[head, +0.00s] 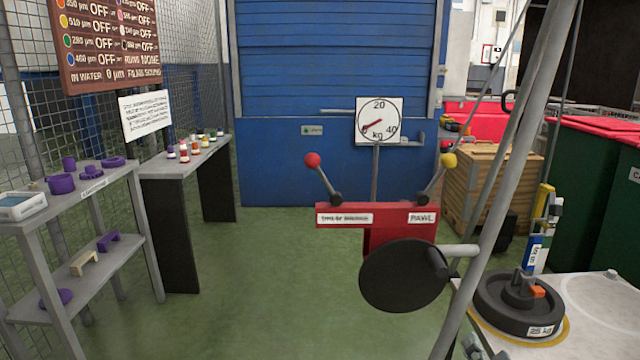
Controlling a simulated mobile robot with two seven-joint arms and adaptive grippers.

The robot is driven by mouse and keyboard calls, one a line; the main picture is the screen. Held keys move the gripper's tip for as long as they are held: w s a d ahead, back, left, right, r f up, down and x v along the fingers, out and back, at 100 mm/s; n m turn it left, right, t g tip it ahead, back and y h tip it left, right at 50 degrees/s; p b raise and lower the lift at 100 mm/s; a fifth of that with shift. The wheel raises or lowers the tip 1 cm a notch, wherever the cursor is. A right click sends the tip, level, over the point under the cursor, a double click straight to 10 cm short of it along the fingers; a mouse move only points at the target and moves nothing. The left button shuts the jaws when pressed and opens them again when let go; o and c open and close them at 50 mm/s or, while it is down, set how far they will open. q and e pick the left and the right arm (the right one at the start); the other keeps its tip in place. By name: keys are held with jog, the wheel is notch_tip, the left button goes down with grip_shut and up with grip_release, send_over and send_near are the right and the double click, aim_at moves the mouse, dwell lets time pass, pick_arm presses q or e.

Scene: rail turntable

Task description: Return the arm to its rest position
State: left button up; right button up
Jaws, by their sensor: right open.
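My right gripper (482,347) shows only in part at the bottom edge of the head view, right of centre. It is open, low beside the left edge of the pale platform (598,322) and behind a slanted grey pole (505,175). No object shows between its fingers. Most of my right arm is out of the picture. My left gripper and left arm are not in view.
A red lever box (340,222) with red-knobbed and yellow-knobbed levers and a black disc (400,290) stands at centre right. A 25 kg weight (515,300) sits on the platform. Grey shelves (85,200) stand left. Green floor (250,290) between is clear.

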jog(key=w+a+f+n+g+y, duration=0.1)
jog(key=w+a+f+n+y, duration=0.2)
jog(key=a+f+n+y, duration=0.6)
notch_tip(320, 180, down, 13)
jog(key=s+d+n+g+h, duration=0.1)
jog(key=d+g+h, duration=0.1)
jog(key=g+h, duration=0.15)
jog(key=s+d+f+g+h, duration=0.2)
jog(key=s+f+g, duration=0.15)
jog(key=f, duration=0.55)
jog(key=s+d+f+g+h, duration=0.1)
jog(key=s+d+f+g, duration=0.25)
jog(key=f, duration=0.45)
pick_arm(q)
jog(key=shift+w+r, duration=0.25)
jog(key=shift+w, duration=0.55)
pick_arm(e)
jog(key=s+d+f+g+h, duration=0.3)
jog(key=s+d+f+g, duration=0.1)
jog(key=s+f, duration=0.5)
jog(key=s+d, duration=0.1)
jog(key=s, duration=0.1)
jog(key=shift+s+f+m+h, duration=0.35)
jog(key=shift+s+f+m, duration=0.05)
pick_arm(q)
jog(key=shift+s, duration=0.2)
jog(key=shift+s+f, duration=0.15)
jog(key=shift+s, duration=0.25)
